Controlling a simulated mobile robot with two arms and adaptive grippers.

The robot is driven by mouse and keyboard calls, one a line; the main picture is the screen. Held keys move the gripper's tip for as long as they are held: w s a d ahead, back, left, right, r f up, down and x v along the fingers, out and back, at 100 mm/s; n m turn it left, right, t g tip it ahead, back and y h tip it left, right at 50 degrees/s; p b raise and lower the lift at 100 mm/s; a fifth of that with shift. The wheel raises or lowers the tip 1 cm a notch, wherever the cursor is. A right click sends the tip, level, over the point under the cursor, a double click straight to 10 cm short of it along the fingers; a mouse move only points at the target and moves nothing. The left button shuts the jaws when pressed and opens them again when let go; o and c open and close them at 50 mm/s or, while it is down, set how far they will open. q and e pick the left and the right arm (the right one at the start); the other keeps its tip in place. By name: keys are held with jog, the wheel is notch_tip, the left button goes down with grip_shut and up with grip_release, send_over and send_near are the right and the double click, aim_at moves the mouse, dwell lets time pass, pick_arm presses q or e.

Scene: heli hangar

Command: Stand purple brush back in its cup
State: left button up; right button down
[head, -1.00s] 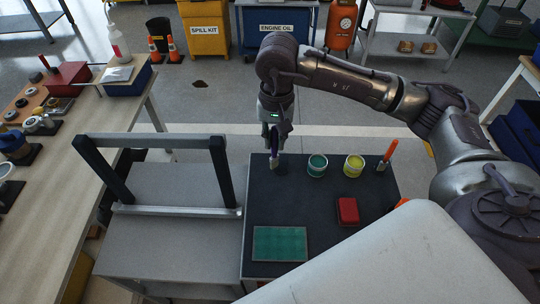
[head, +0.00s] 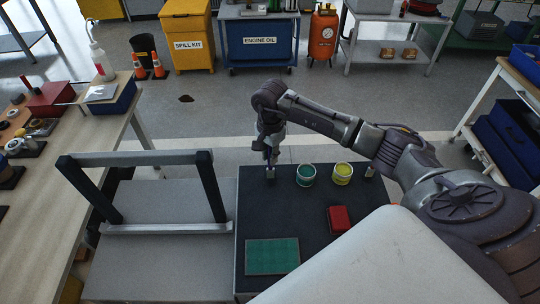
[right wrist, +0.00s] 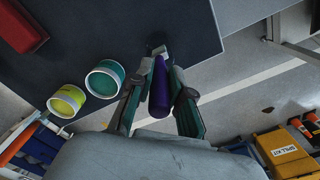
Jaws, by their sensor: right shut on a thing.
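My right gripper (head: 270,152) is over the far left part of the dark table top, pointing down. In the right wrist view its two fingers (right wrist: 159,98) are shut on the purple brush (right wrist: 159,85), whose handle runs between them. A small grey cup (head: 270,173) stands on the table top directly below the gripper; its grey top also shows at the brush's far end in the right wrist view (right wrist: 157,49). The brush is roughly upright in line with the cup. I cannot tell how deep its lower end sits. My left gripper is not in view.
A green paint pot (head: 306,175) and a yellow paint pot (head: 343,173) stand right of the cup. A red block (head: 339,217) and a green mat (head: 272,256) lie nearer on the dark table top (head: 290,215). A dark-posted frame (head: 208,185) stands to the left.

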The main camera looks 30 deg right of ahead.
jog(key=shift+f, duration=0.65)
jog(key=shift+f, duration=0.15)
jog(key=c, duration=1.1)
grip_release()
